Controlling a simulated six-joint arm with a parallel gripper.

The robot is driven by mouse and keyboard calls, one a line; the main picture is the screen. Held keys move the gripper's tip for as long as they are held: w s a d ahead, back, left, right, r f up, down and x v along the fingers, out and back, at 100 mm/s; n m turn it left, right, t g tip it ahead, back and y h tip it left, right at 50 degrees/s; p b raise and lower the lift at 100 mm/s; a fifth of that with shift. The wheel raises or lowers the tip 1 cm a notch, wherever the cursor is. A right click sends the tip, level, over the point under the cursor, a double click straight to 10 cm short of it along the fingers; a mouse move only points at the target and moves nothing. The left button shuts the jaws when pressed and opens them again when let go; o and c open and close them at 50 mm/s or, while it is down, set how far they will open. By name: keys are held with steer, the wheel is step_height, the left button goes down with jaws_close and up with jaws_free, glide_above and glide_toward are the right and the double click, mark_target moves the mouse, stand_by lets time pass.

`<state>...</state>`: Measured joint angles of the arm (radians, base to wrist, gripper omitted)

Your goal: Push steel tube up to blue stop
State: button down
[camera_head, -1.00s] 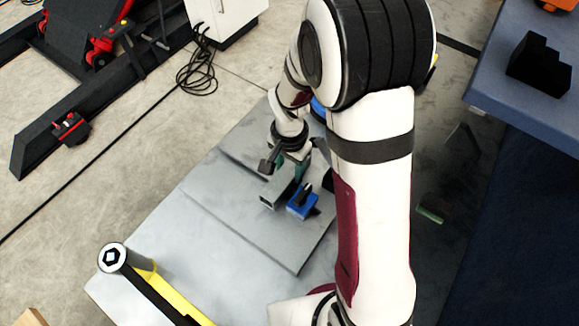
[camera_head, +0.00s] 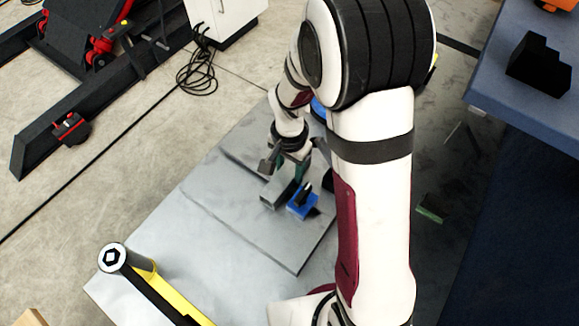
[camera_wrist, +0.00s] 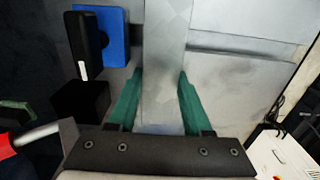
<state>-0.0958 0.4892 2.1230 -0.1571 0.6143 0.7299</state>
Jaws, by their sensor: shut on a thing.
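The steel tube (camera_head: 272,197) is a grey square tube lying on the grey plate, its open end facing the front left in the head view. In the wrist view the tube (camera_wrist: 165,40) runs up from between my gripper's teal fingers. My gripper (camera_wrist: 160,76) is shut on the tube, one finger along each side. In the head view my gripper (camera_head: 287,168) is partly hidden by its own wrist. The blue stop (camera_head: 302,205), with a black handle on top, sits just right of the tube. In the wrist view the blue stop (camera_wrist: 119,40) is left of the tube across a narrow gap.
A black block (camera_wrist: 80,100) lies below the blue stop in the wrist view. A yellow-and-black part with a round grey end (camera_head: 113,257) stands at the plate's front left. The plate's (camera_head: 215,255) front is clear. A blue table (camera_head: 500,80) stands right.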

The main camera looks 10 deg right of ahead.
mark_target(290, 169)
steer(key=shift+s+d, duration=0.15)
steer(key=shift+d, duration=0.05)
steer(key=shift+a, duration=0.1)
steer(key=shift+w+a, duration=0.1)
steer(key=shift+w, duration=0.1)
jaws_free()
stand_by(0.4)
step_height(290, 169, up, 6)
steer(key=shift+r, duration=0.5)
stand_by(0.4)
